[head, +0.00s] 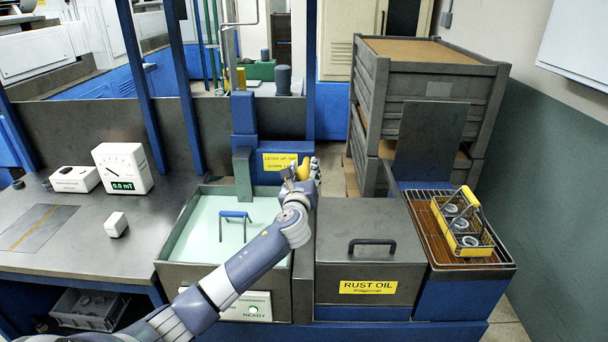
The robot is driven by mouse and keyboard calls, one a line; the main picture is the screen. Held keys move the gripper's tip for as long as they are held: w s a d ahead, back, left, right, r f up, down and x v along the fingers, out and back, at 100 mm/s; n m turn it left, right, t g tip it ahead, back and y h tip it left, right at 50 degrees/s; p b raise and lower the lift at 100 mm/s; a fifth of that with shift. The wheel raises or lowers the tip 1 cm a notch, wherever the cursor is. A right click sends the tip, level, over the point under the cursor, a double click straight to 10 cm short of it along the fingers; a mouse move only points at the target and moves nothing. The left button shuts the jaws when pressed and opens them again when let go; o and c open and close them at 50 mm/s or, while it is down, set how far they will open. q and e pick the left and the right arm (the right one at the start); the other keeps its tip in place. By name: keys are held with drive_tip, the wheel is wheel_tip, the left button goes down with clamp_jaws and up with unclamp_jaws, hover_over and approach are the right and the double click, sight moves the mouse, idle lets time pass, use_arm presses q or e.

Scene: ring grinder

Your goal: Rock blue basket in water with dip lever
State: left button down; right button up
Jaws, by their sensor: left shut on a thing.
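The blue basket's handle (235,214) stands out of the pale green water (205,228) in the open tank at the centre. The rest of the basket is hidden under the water. The dip lever's yellow grip (303,170) is right of and behind the tank, in front of a blue housing with a yellow label (280,161). My left gripper (302,176) is shut on the dip lever, with my arm reaching up from the bottom and crossing the tank's front right corner. My right gripper is not in view.
Right of the tank is a closed rust oil box (365,250) with a black handle. A yellow basket (463,224) with several rings stands on a wire rack (430,228) at the right. A gauge (123,168) and small white boxes sit on the left bench. Grey crates (425,75) are stacked behind.

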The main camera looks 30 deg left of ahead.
use_arm(q)
drive_tip(key=w+r+p, duration=0.1)
drive_tip(key=r, duration=0.1)
drive_tip(key=w+a+r+p, duration=0.1)
drive_tip(key=r+p, duration=0.1)
drive_tip(key=r, duration=0.1)
drive_tip(key=w+a+r+p, duration=0.1)
drive_tip(key=r, duration=0.1)
drive_tip(key=shift+w+r, duration=0.2)
drive_tip(key=shift+r, duration=0.2)
drive_tip(key=shift+w+a+r+p, duration=0.25)
drive_tip(key=shift+w+r+p, duration=0.1)
drive_tip(key=shift+p, duration=0.1)
drive_tip(key=c, duration=1)
unclamp_jaws()
drive_tip(key=shift+s+f, duration=0.1)
drive_tip(key=shift+s, duration=0.05)
drive_tip(key=shift+d+f, duration=0.1)
drive_tip(key=shift+f, duration=0.1)
drive_tip(key=shift+s+d, duration=0.15)
drive_tip(key=shift+s, duration=0.2)
drive_tip(key=v, duration=1.1)
